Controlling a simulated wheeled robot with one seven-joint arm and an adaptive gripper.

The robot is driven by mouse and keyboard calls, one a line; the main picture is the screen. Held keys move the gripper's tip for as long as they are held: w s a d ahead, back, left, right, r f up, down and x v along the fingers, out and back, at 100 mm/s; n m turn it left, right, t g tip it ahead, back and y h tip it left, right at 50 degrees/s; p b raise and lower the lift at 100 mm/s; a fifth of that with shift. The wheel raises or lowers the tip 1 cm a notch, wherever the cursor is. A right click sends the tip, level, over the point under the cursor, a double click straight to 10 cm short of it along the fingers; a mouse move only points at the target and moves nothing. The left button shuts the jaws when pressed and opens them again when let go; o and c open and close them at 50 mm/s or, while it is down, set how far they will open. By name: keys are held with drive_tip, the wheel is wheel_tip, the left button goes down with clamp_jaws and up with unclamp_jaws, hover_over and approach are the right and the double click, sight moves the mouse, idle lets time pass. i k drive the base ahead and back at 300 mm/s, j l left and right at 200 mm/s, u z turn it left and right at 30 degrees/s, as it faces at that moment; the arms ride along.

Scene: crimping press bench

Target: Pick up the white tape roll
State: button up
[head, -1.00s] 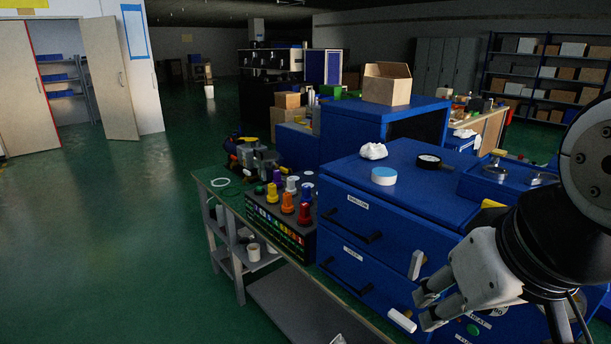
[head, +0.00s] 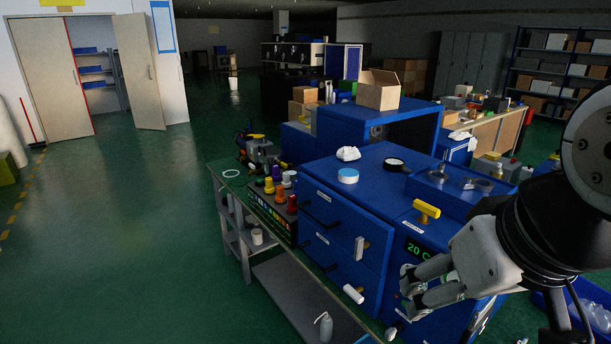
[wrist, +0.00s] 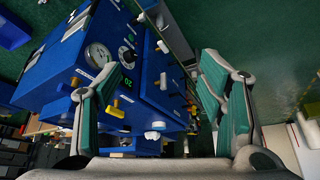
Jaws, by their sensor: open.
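I cannot tell for certain which thing is the white tape roll. A flat white ring (head: 231,173) lies on the green bench top at its far left corner. A short white cylinder (head: 257,237) stands on the shelf below. A round white piece with a light blue top (head: 348,176) sits on the blue press (head: 345,205). My gripper (head: 408,287) is at the lower right, in front of the press and well apart from all three. In the wrist view my gripper (wrist: 155,100) is open, with nothing between its fingers.
White crumpled cloth (head: 348,153) and a black round piece (head: 394,163) lie on the press. Coloured knobs (head: 280,190) stand on a box left of it. A spray bottle (head: 325,327) is on the low shelf. The green floor at left is clear.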

sight(349, 176)
drive_tip(key=i+j, duration=2.05)
drive_tip(key=i+j+z, duration=0.2)
drive_tip(key=z, duration=0.15)
drive_tip(key=i+j+z, duration=0.15)
drive_tip(key=j+z, duration=0.25)
drive_tip(key=i+j+z, duration=0.1)
drive_tip(key=j+z, duration=0.25)
drive_tip(key=z, duration=0.95)
